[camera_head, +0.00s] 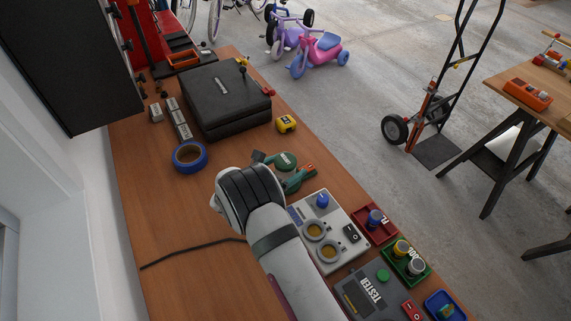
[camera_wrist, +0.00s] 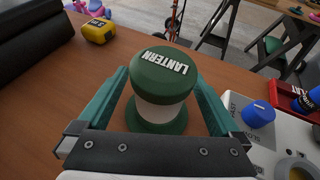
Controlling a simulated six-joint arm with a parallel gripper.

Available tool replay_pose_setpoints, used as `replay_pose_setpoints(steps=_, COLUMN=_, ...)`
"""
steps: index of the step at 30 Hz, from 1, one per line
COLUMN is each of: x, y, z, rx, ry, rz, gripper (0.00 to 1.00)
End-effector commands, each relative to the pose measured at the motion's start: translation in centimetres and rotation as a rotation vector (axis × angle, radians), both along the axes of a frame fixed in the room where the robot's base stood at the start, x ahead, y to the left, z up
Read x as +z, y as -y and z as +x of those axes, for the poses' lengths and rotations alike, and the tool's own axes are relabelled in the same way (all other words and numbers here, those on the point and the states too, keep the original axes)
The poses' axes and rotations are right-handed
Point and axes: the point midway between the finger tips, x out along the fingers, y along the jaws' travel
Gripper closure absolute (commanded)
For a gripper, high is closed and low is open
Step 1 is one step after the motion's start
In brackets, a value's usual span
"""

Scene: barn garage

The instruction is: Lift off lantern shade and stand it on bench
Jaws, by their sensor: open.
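The lantern (camera_wrist: 163,78) stands upright on the wooden bench (camera_wrist: 55,110). It has a green round top with raised LANTERN lettering, a pale middle and a wider green base. Which part is the lift-off shade, I cannot tell. In the head view the lantern's green top (camera_head: 286,160) shows just beyond my wrist, which hides the rest. My gripper (camera_wrist: 161,85) is open, with one teal finger on each side of the lantern. I cannot tell whether either finger touches it.
A grey panel with a blue knob (camera_head: 322,200) lies close to the right of the lantern. A yellow tape measure (camera_head: 286,123), black case (camera_head: 227,98) and blue tape roll (camera_head: 189,157) lie farther back.

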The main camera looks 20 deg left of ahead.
Motion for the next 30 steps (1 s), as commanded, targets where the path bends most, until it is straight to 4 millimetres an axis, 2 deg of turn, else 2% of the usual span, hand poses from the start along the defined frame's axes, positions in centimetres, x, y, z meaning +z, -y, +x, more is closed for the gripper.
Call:
replay_pose_setpoints(steps=4, x=-0.8, y=0.9, z=1.9, rx=-0.001, ry=-0.001, rz=0.0, gripper=0.0)
replay_pose_setpoints(steps=11, x=-0.9, y=1.0, z=2.1, rx=0.0, ry=-0.001, rz=0.001, gripper=0.0)
replay_pose_setpoints(steps=26, x=-0.9, y=1.0, z=2.1, rx=0.0, ry=-0.001, rz=0.001, gripper=0.9)
replay_pose_setpoints(steps=30, x=-0.9, y=1.0, z=2.1, rx=-0.001, ry=0.0, rz=0.002, gripper=0.9)
